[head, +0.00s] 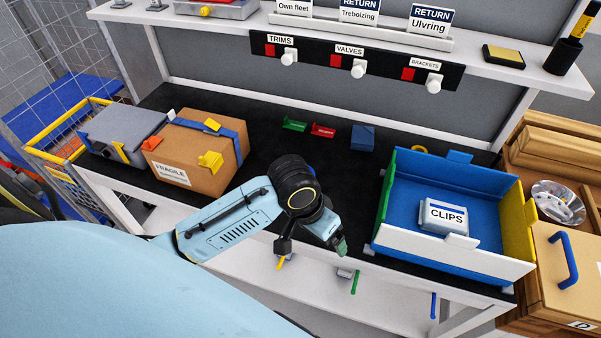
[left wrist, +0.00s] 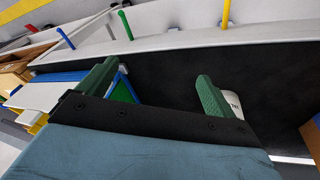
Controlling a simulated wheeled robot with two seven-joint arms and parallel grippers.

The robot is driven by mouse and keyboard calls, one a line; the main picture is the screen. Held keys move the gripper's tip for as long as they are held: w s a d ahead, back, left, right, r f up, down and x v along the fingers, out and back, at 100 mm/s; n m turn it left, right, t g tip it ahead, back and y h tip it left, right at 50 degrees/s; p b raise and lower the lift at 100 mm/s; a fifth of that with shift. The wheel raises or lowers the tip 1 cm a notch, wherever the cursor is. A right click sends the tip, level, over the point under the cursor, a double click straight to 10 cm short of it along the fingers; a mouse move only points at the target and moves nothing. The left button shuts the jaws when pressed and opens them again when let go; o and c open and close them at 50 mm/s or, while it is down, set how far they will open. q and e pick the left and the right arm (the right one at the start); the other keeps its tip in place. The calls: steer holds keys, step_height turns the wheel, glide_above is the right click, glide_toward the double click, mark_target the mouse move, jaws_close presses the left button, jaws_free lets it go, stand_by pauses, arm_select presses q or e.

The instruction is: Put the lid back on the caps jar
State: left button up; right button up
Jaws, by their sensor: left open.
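My left gripper (head: 340,246) hangs over the front edge of the black bench top, left of the blue tray. In the left wrist view its green fingers (left wrist: 157,72) stand wide apart with nothing between them. A small white piece with partly visible lettering (left wrist: 233,101) shows behind one finger; I cannot tell if it is the caps jar. A clear, silvery round thing (head: 558,202) sits at the far right; I cannot tell if it is a jar or a lid. No jar labelled caps and no clear lid can be made out. My right gripper is out of view.
A cardboard box (head: 196,172) and a grey case (head: 122,130) stand left. Small green, red and blue pieces lie at the back. A shelf with switches (head: 358,67) overhangs the bench.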

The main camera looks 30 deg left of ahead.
arm_select(q)
steer(key=w+a+r+n+g+y, duration=0.2)
steer(key=w+a+r+n, duration=0.3)
steer(key=w+a+r, duration=0.7)
step_height(320, 180, up, 3)
steer(key=shift+w+a+r+n, duration=0.1)
steer(key=shift+w+a+n, duration=0.15)
steer(key=shift+a, duration=0.55)
step_height(320, 180, down, 8)
steer(key=shift+f+b, duration=0.15)
steer(key=shift+b, duration=0.5)
steer(key=shift+s+d+f, duration=0.1)
steer(key=f, duration=0.3)
steer(key=f+b, duration=0.1)
steer(key=f, duration=0.1)
steer(key=shift+s+d, duration=0.1)
steer(key=shift+d, duration=0.3)
